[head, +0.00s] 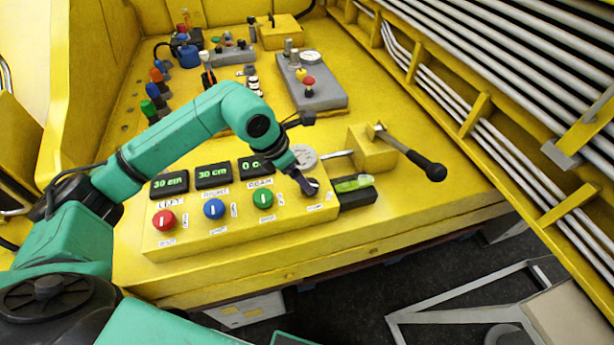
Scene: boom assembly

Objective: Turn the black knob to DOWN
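My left arm reaches in from the left over the yellow control box. My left gripper (308,188) points down at the right end of the row of knobs, right of the green knob. The gripper covers most of that spot. A small dark and pale round part, which may be the black knob (313,184), shows at its tip. I cannot tell whether the fingers touch it, are around it, or are open or shut. A small label (316,208) sits below, too small to read. My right gripper is not in view.
Red (164,220), blue (214,209) and green (263,198) knobs sit left of the gripper, below displays (213,176). A green and black part (353,184) lies close right of the gripper.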

